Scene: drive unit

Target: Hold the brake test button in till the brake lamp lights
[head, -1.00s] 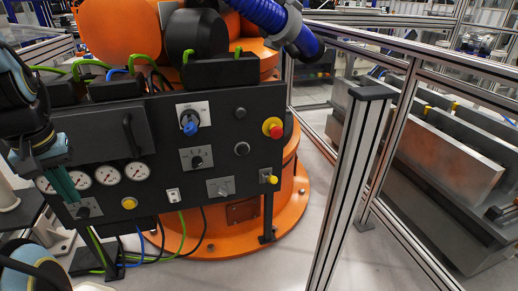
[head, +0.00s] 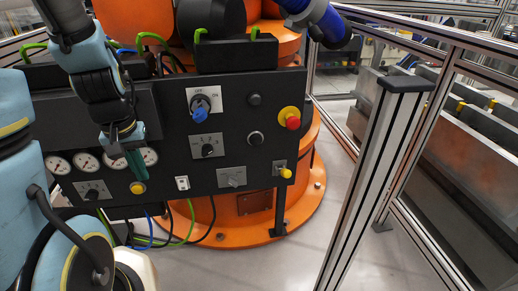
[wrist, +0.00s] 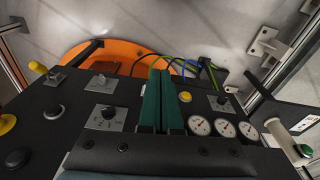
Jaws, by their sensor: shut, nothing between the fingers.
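The dark control panel (head: 225,125) carries several buttons, knobs and gauges; its labels are too small to read, so I cannot tell which is the brake test button or brake lamp. A round yellow button or lamp (head: 137,188) sits low on the panel, right of a small black knob (head: 92,193). It also shows in the wrist view (wrist: 185,97), just right of my fingers. My gripper (head: 138,172) has green fingers, shut and empty, in front of the gauges and just above the yellow round part in the head view. Two black round parts (head: 254,99) (head: 256,138) sit at right.
A red mushroom button on yellow (head: 291,118), a blue knob (head: 200,108), a black selector (head: 207,150) and a yellow-tipped lever (head: 286,173) stick out of the panel. Cables hang below. A metal fence post (head: 375,160) stands at right.

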